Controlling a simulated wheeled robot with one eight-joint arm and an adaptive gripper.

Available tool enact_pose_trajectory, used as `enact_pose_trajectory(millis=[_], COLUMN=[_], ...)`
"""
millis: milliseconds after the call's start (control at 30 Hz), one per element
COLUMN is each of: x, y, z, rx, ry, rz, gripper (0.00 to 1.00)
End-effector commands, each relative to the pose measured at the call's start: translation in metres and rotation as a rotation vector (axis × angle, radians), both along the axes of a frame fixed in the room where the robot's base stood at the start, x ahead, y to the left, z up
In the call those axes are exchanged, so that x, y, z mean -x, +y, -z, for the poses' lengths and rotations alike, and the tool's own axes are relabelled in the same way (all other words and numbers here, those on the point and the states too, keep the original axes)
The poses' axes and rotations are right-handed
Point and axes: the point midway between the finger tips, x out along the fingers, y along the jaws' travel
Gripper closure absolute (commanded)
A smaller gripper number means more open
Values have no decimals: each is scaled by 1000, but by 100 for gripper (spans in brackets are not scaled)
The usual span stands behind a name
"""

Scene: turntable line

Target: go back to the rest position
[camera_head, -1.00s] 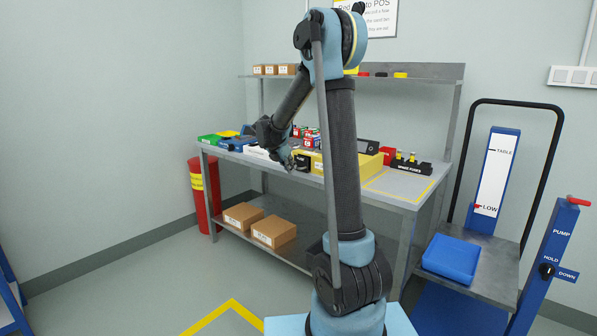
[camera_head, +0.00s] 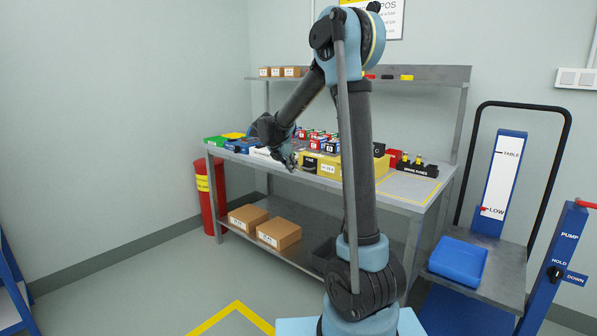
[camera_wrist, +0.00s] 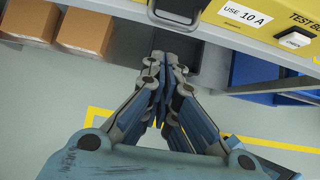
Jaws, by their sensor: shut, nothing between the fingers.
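My gripper (camera_head: 291,163) hangs at the front edge of the workbench (camera_head: 398,203), in front of the things on its top. In the wrist view my gripper (camera_wrist: 166,62) points down past the bench edge, with its fingertips together and nothing between them. My arm rises from the base in the middle of the head view and bends over to the left. It hides part of the bench top.
A yellow test box (camera_head: 340,166) and several small coloured boxes stand on the bench. Cardboard boxes (camera_head: 279,233) lie on the lower shelf. A lift cart with a blue tray (camera_head: 458,261) stands right. Floor at front left is clear.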

Motion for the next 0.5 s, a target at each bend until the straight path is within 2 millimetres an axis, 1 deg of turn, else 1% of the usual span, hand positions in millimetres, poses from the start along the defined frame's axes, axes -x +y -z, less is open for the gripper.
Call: enact_pose_trajectory(millis=[100, 300, 500], x=[11, 26, 35], y=[9, 20, 27], z=[-20, -47, -62], rx=[0, 0, 0], ry=[0, 0, 0], rz=[0, 4, 8], gripper=[100, 100, 100])
